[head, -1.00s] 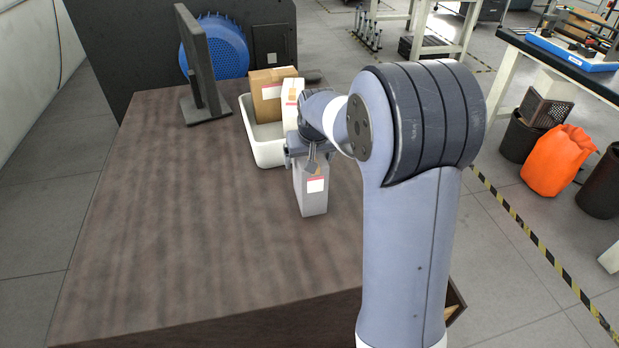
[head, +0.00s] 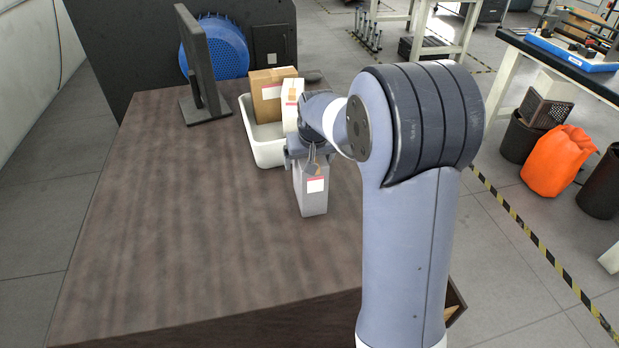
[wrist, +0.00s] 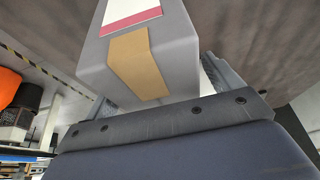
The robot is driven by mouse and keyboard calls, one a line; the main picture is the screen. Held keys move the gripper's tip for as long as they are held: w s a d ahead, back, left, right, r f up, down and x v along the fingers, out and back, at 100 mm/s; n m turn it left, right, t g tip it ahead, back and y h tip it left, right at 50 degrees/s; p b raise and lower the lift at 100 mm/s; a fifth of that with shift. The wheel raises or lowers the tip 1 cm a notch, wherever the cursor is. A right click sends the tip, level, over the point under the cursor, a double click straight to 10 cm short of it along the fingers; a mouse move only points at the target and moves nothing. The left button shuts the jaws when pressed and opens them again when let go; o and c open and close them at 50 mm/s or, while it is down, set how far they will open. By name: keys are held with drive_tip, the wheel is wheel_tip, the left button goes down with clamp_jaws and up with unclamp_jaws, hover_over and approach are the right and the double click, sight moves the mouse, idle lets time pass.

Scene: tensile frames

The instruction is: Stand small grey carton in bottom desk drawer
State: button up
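The small grey carton (head: 312,196) stands upright on the brown desk top, with a white and pink label and a tan tape strip. My gripper (head: 312,162) is at its upper end, pointing down. In the wrist view the carton (wrist: 178,55) lies between the two fingers of my gripper (wrist: 163,92), which sit close along its sides. Whether both fingers press on it is not clear. A corner of an open desk drawer (head: 456,299) shows at the lower right; my arm and the desk top hide the rest.
A white bin (head: 263,152) behind the carton holds a brown carton (head: 268,92) and a cream carton (head: 290,104). A monitor (head: 198,65) stands at the back left. The left and front of the desk top (head: 170,220) are clear.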

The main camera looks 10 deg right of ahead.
drive_tip(key=c, duration=1.5)
drive_tip(key=shift+r, duration=0.15)
drive_tip(key=shift+c, duration=0.8)
